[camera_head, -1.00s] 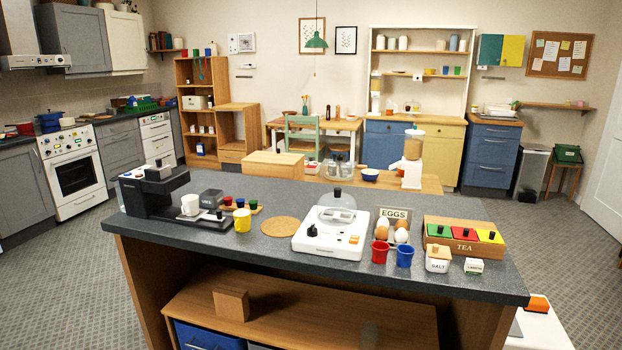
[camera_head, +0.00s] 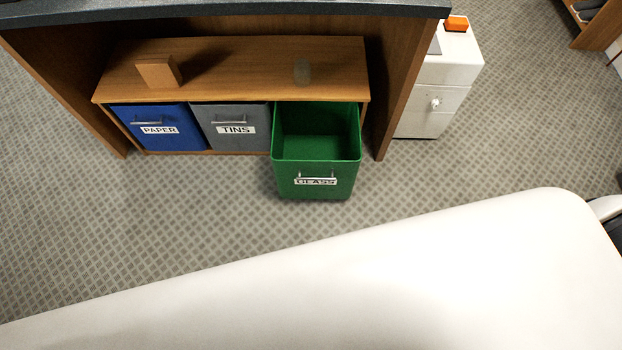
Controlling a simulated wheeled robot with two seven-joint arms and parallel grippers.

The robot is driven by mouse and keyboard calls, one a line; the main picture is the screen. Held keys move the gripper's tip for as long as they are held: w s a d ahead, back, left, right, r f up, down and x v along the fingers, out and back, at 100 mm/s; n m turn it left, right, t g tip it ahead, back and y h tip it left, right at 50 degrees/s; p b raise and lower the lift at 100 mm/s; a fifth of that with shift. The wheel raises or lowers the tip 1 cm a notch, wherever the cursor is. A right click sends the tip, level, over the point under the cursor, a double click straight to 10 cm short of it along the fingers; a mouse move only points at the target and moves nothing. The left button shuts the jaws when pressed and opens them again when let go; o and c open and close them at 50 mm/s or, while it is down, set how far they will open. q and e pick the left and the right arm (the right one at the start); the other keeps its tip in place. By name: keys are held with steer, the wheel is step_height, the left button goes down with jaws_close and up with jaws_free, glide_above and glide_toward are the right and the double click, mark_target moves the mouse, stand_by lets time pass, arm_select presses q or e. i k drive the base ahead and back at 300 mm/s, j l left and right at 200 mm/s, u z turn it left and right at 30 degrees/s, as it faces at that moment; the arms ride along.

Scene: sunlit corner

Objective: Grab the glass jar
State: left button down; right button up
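A small see-through, greyish glass jar (camera_head: 302,71) appears to stand on the wooden shelf (camera_head: 230,60) under the dark counter, right of the shelf's middle. It is faint against the wood, and I cannot make out its details. It is behind and above the green bin. Neither of my grippers is in view.
Below the shelf are a blue PAPER bin (camera_head: 160,138), a grey TINS bin (camera_head: 231,137) and a green GLASS bin (camera_head: 316,178), which is pulled out and looks empty. A wooden block (camera_head: 157,71) sits left on the shelf. A white cabinet (camera_head: 436,95) stands right.

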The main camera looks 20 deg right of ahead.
mark_target(302, 69)
steer(key=i+j, duration=0.4)
steer(key=i+j+z, duration=0.2)
steer(key=z, duration=0.2)
steer(key=i+j+z, duration=0.15)
steer(key=z, duration=0.2)
steer(key=i+j+z, duration=0.1)
steer(key=j+z, duration=0.3)
